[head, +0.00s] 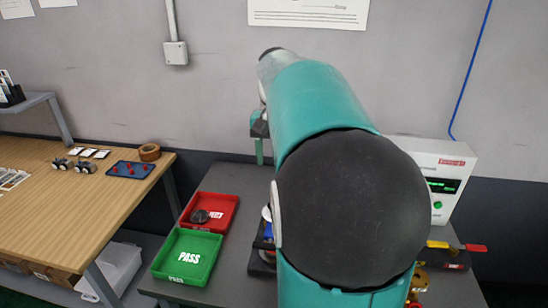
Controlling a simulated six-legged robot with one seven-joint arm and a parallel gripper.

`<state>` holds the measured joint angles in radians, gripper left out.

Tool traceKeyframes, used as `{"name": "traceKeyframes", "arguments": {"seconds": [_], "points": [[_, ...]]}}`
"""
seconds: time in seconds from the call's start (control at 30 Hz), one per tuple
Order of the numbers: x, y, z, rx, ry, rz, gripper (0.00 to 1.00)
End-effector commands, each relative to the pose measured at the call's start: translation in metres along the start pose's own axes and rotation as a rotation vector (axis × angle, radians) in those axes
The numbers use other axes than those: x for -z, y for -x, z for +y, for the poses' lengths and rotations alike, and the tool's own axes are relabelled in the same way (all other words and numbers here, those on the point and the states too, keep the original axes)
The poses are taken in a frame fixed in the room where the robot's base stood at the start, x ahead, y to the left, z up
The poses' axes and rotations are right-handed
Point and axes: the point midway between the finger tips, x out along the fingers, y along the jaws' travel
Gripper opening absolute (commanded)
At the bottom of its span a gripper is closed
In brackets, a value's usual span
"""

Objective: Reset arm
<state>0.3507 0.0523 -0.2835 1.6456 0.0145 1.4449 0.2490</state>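My teal arm with its large dark joint fills the middle of the head view. What looks like my gripper (259,150) shows only as a small dark block with a teal finger, left of the arm and above the grey table (239,187). The rest of it is hidden behind the arm, so I cannot tell whether it is open or shut. A device (266,238) with blue and white parts on a dark base is mostly hidden by the arm.
A red tray (228,204) holds a dark round part (199,216). An empty green PASS tray (205,247) lies in front. A white box with a green display (455,175) and a valve with yellow and red handles (474,248) stand right. A wooden bench (85,215) is left.

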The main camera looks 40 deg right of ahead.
Motion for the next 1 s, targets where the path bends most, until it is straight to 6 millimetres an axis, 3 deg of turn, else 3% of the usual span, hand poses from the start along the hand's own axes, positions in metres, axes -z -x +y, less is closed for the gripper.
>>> {"name": "traceKeyframes", "arguments": {"seconds": [0.3, 0.47, 0.7, 1.0], "points": [[-0.001, 0.0, -0.001, 0.001, 0.004, 0.001, 0.6], [-0.023, 0.001, -0.016, 0.028, 0.074, 0.033, 0.6], [-0.104, -0.005, -0.057, 0.107, 0.325, 0.149, 0.6], [-0.213, -0.035, -0.085, 0.184, 0.655, 0.326, 0.6]]}}
